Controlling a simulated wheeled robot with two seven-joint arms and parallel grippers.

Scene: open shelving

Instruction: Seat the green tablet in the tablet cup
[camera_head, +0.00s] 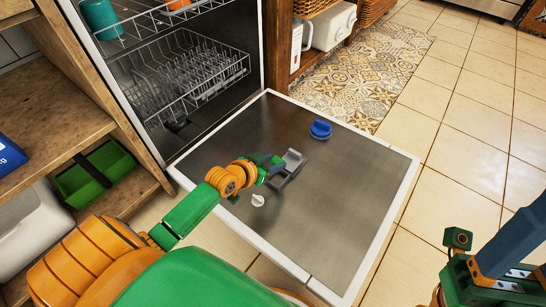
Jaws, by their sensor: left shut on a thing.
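My left gripper (275,168) reaches in from the left over the open dishwasher door. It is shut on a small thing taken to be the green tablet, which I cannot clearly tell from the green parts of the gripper. The fingers are at the left side of a grey tablet cup (293,160) on the door's inner face. Whether the tablet touches the cup is hidden. My right arm's end shows at the lower right, partly cut off; its jaws cannot be made out.
The dishwasher door (345,195) lies flat. A blue cap (320,129) and a small white knob (258,200) stand on it. Wire racks (185,80) are behind. Wooden shelving with a green bin (92,175) is at the left. Tiled floor (480,110) is clear at the right.

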